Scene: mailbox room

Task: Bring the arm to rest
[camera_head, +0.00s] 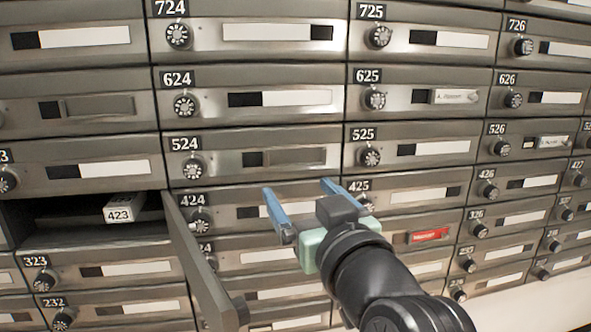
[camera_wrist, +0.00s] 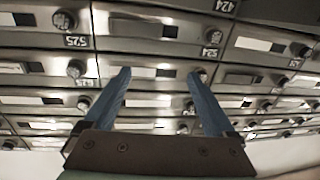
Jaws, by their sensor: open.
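My gripper (camera_head: 298,190) is open, its two blue fingers spread apart with nothing between them. In the head view it is in front of the mailbox wall, near boxes 424 and 425. In the wrist view my gripper (camera_wrist: 157,75) points at the grey box fronts, and the gap between its fingers is empty. My black arm reaches in from the lower right of the head view and hides parts of the lower boxes. Whether the fingertips touch the wall I cannot tell.
One mailbox door (camera_head: 198,262) stands open, jutting out left of my gripper. Its open compartment (camera_head: 75,215) holds a white item marked 423 (camera_head: 124,208). Closed boxes with round dials fill the rest of the wall. A red label (camera_head: 428,236) shows right of my gripper.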

